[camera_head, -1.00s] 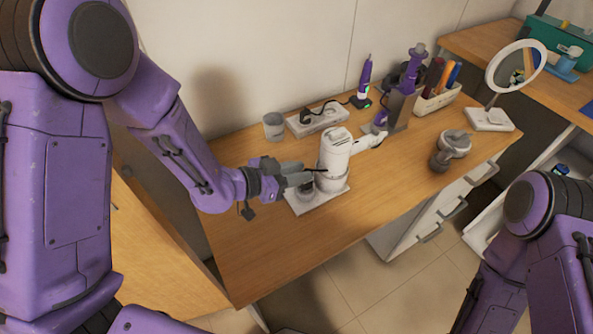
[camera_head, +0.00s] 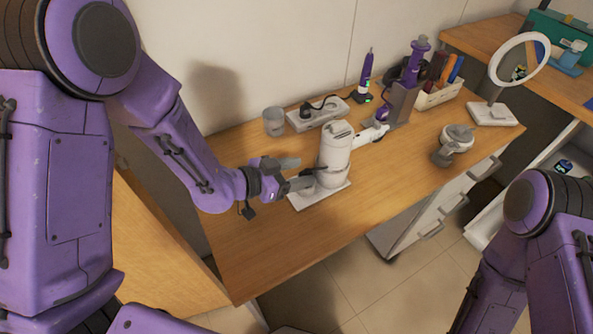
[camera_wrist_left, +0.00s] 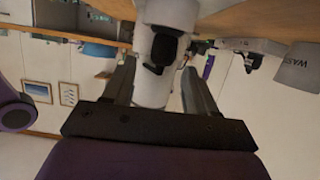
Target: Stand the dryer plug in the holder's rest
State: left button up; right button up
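The white dryer holder (camera_head: 334,152) stands on a pale base plate (camera_head: 328,195) on the wooden table. A white nozzle-like part (camera_head: 371,135) sticks out at its right. My left gripper (camera_head: 302,172) is at the holder's left side with its fingers apart. In the left wrist view the open fingers (camera_wrist_left: 160,88) lie either side of the white body (camera_wrist_left: 150,88). A black piece that looks like the dryer plug (camera_wrist_left: 163,52) shows there at a grey round opening, beyond the fingertips. I cannot tell how firmly it sits. My right gripper is out of view.
Behind the holder are a grey cup (camera_head: 274,122) and a power strip (camera_head: 318,113). The table's front left is clear.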

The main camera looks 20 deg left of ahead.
pick_arm(q)
jog(key=p+v, duration=0.3)
jog(key=v, duration=0.7)
jog(key=shift+s+a, duration=0.15)
jog(key=shift+s, duration=0.05)
dwell(0.6)
